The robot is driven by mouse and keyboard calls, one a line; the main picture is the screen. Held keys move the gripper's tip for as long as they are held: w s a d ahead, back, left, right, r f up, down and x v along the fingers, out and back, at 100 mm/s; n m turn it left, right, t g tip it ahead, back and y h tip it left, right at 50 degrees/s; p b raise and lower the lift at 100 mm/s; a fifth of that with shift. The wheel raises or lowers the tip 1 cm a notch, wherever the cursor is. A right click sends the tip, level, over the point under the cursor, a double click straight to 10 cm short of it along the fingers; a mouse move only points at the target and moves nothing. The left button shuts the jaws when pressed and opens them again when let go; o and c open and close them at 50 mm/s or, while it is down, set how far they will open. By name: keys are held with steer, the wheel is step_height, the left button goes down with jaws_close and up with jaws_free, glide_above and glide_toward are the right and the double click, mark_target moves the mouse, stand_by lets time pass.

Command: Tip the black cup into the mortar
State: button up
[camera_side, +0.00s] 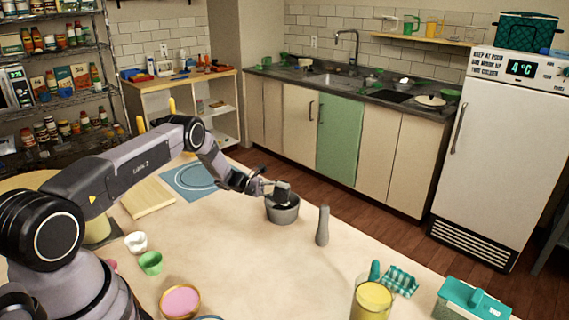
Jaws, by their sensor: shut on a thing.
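The mortar (283,212) is a dark grey bowl standing upright near the far side of the table. My gripper (266,187) is just above the mortar's left rim, at the end of my arm reaching in from the left. It is shut on the black cup (283,190), a small dark grey cup held over the mortar's opening. The cup looks tilted, but its mouth and any contents are too small to make out. The inside of the mortar is mostly hidden.
A grey pestle (322,226) stands upright right of the mortar. A wooden board (147,198) and a blue mat (192,179) lie to the left. White (136,242) and green (151,262) cups and a pink-filled bowl (180,302) are nearer. The table's middle front is clear.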

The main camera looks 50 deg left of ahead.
steer(key=shift+w+a+r+n+t+h, duration=0.15)
steer(key=shift+r+n+t+h, duration=0.1)
steer(key=shift+n, duration=0.4)
steer(key=shift+w+a+r+n+t+h, duration=0.15)
steer(key=shift+n+h, duration=0.1)
steer(key=shift+n, duration=0.4)
stand_by(0.9)
steer(key=shift+d, duration=0.1)
